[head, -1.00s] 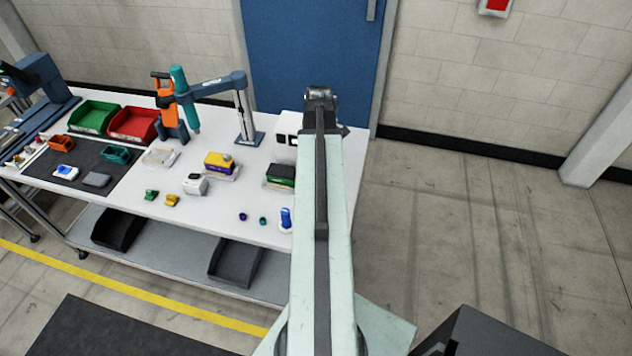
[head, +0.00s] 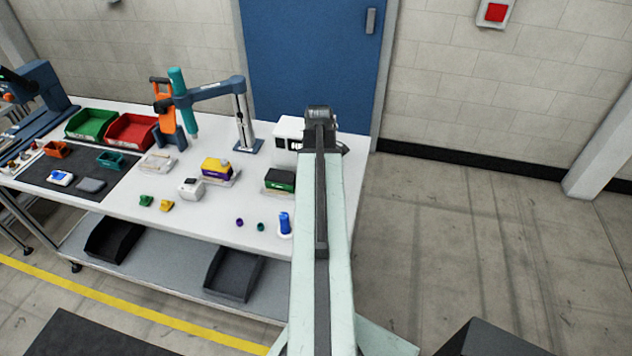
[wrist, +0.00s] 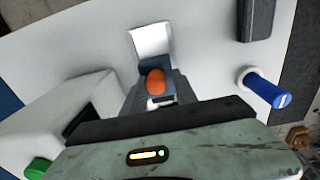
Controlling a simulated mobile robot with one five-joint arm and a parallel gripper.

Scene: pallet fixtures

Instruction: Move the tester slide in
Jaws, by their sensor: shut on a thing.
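In the wrist view my gripper (wrist: 157,92) is shut on a dark blue block with an orange knob (wrist: 156,82), which looks like the tester slide's handle. A pale flat strip (wrist: 151,40) extends beyond the block; I cannot tell for sure that it is the slide's rail. The white tester housing (wrist: 45,118) is at left, with a dark opening facing the gripper and a green button (wrist: 38,168) near it. In the head view the white tester (head: 288,128) stands at the table's right end, and my arm's end covers the slide.
A blue-handled stamp (wrist: 265,88) stands to the right in the wrist view. A green-and-black box (head: 280,180) and a yellow-purple box (head: 217,168) are on the white table (head: 200,220). A jointed stand (head: 240,120) rises behind them.

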